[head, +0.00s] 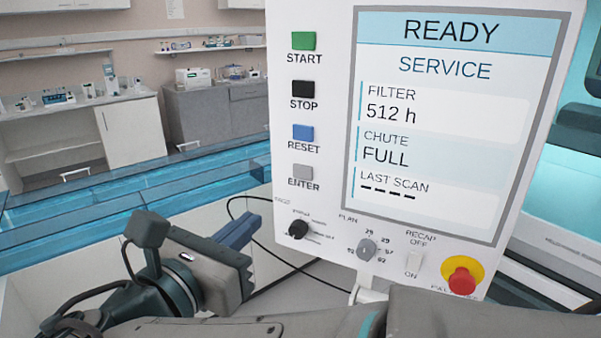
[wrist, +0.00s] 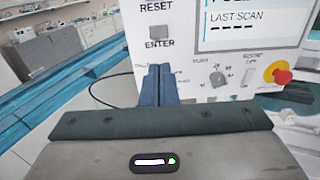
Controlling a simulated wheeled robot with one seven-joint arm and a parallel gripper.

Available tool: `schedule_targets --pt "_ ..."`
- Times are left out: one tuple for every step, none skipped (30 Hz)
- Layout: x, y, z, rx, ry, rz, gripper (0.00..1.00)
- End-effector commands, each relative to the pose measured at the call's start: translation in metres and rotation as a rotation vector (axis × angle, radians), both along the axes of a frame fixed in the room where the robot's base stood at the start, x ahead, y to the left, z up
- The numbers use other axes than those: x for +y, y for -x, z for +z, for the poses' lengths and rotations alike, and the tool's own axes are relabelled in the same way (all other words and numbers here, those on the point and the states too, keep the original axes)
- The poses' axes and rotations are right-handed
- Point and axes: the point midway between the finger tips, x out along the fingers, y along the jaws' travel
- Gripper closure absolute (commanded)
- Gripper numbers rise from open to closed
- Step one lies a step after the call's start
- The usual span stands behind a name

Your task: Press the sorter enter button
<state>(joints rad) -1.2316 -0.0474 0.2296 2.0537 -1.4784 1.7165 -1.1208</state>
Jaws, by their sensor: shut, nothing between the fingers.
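The sorter's white control panel (head: 330,190) stands upright in front of me. The grey ENTER button (head: 302,172) is the lowest in its left column of buttons, and it also shows in the wrist view (wrist: 159,32) above the fingertips. My gripper (head: 246,222) is shut and empty, its blue fingers together and pointing toward the panel. In the head view the fingertips are left of and below the ENTER button, apart from it. In the wrist view my gripper (wrist: 159,70) shows just below the ENTER label.
Above ENTER are the blue RESET (head: 303,132), black STOP (head: 303,87) and green START (head: 303,41) buttons. Below are a black knob (head: 298,229), a grey dial (head: 366,249) and a red emergency button (head: 461,280). The screen (head: 440,130) reads READY. A black cable (head: 240,203) loops behind my gripper.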

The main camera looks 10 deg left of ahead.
Motion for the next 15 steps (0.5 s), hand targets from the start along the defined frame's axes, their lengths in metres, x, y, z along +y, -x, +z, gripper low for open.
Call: schedule_targets --pt "0.0033 0.0024 0.0019 -0.007 0.007 0.008 1.0" --pt "0.004 0.0028 0.0025 -0.009 0.01 0.01 1.0" --pt "0.0041 0.0028 0.0029 -0.01 0.011 0.01 1.0" --pt "0.004 0.0027 0.0029 -0.011 0.012 0.009 1.0" --pt "0.0037 0.0024 0.0029 -0.01 0.011 0.009 1.0" --pt "0.0035 0.0022 0.0027 -0.01 0.011 0.008 1.0" --pt "0.0034 0.0021 0.0026 -0.01 0.011 0.007 1.0" --pt "0.0033 0.002 0.0025 -0.009 0.011 0.007 1.0" --pt "0.0033 0.0019 0.0025 -0.01 0.01 0.007 1.0" --pt "0.0033 0.0019 0.0025 -0.01 0.01 0.007 1.0" --pt "0.0032 0.0017 0.0025 -0.01 0.01 0.007 1.0" --pt "0.0028 0.0007 0.0026 -0.01 0.01 0.007 1.0" --pt "0.0024 -0.0005 0.0026 -0.01 0.01 0.007 1.0" --pt "0.0019 -0.0023 0.0028 -0.01 0.01 0.007 1.0" --pt "0.001 -0.0055 0.0031 -0.01 0.01 0.006 1.0"
